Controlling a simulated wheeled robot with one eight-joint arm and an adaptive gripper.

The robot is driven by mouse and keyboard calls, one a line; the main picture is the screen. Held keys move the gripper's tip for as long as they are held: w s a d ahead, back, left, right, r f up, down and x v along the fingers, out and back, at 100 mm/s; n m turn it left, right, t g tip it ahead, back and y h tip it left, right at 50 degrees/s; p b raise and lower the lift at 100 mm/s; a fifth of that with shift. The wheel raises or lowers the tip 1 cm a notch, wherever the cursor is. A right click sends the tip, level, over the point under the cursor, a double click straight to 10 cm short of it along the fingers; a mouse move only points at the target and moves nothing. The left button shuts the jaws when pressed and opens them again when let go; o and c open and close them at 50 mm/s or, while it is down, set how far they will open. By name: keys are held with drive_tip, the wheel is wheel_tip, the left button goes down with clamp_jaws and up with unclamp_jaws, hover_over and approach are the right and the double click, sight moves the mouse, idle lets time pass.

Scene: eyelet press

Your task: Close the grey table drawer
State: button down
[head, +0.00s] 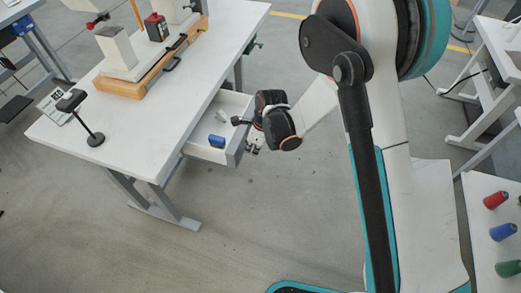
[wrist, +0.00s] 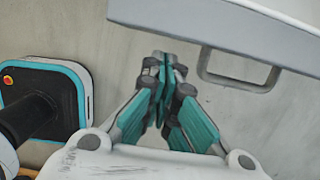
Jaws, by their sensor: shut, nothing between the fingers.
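The grey table drawer (head: 236,148) is pulled out from under the white table (head: 210,55) in the head view. A blue cylinder (head: 217,141) and a small pale item (head: 221,116) lie inside it. In the wrist view the drawer's front edge (wrist: 215,27) crosses the top, with its grey bar handle (wrist: 240,84) below. My gripper (wrist: 164,62) is shut and empty, with its fingertips left of the handle and just below the front edge in the picture. I cannot tell whether they touch the drawer. In the head view my wrist is beside the drawer's right end and largely hides the fingers.
A wooden-based press (head: 128,85) and a dark-topped stand (head: 95,139) are on the table. A table leg (head: 172,207) stands at its front. Another table with coloured spools (head: 503,232) is at the right. The floor in front is clear.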

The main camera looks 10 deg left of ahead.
sight(211, 137)
drive_tip(key=shift+w+a, duration=0.1)
drive_tip(key=shift+a, duration=0.45)
drive_tip(key=a, duration=1)
drive_tip(key=w+a, duration=0.1)
drive_tip(key=a, duration=0.4)
drive_tip(key=shift+w, duration=0.1)
drive_tip(key=shift+d, duration=0.1)
